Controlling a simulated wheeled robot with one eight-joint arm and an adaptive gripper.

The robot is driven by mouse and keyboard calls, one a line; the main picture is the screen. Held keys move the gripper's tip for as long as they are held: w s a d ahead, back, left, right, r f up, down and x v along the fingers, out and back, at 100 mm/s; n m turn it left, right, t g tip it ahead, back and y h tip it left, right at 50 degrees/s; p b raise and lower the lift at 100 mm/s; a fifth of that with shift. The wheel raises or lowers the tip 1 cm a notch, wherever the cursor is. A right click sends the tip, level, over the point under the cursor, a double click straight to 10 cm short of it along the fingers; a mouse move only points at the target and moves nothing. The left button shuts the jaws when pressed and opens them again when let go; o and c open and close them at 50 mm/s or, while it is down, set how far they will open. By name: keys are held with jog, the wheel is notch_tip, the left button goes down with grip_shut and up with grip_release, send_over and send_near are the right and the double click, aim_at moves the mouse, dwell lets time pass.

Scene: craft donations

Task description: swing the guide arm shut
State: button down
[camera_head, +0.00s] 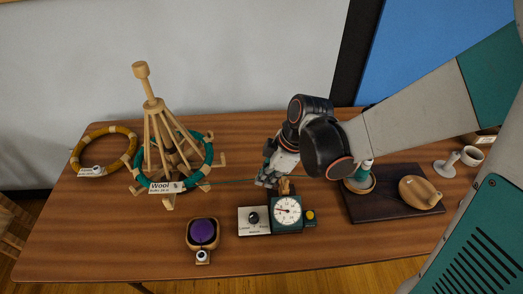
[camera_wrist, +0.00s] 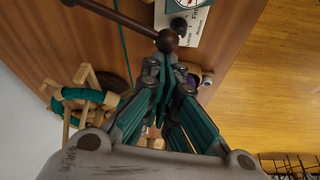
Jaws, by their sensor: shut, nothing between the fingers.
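The yarn meter (camera_head: 287,212), a dark teal box with a white dial, stands at the front middle of the table. A small wooden part (camera_head: 284,186) shows at its back edge, partly hidden by my gripper (camera_head: 266,180). In the wrist view, a dark brown rod with a round knob (camera_wrist: 167,40) crosses above my gripper (camera_wrist: 168,68); it looks like the guide arm. The fingers are shut and empty, with their tips close to the knob; I cannot tell whether they touch. The rod is hard to make out in the head view.
A green strand (camera_head: 235,182) runs to the meter area. A purple-topped piece (camera_head: 202,232) sits in front. A dark board (camera_head: 390,205) lies right.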

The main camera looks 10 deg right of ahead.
aim_at(276, 183)
jog(key=shift+s+d+n+g, duration=0.15)
jog(key=shift+s+d+n, duration=0.25)
jog(key=shift+d, duration=0.45)
jog(key=shift+s+d+n+g, duration=0.15)
jog(key=shift+s+d+n, duration=0.15)
jog(key=shift+s+d, duration=0.35)
jog(key=shift+w+d, duration=0.15)
jog(key=shift+d, duration=0.05)
jog(key=shift+w+d, duration=0.1)
jog(key=shift+w, duration=0.05)
jog(key=shift+w+d, duration=0.2)
jog(key=shift+w, duration=0.35)
jog(key=shift+a, duration=0.25)
notch_tip(276, 183, up, 10)
jog(key=p, duration=0.4)
jog(key=shift+s, duration=0.25)
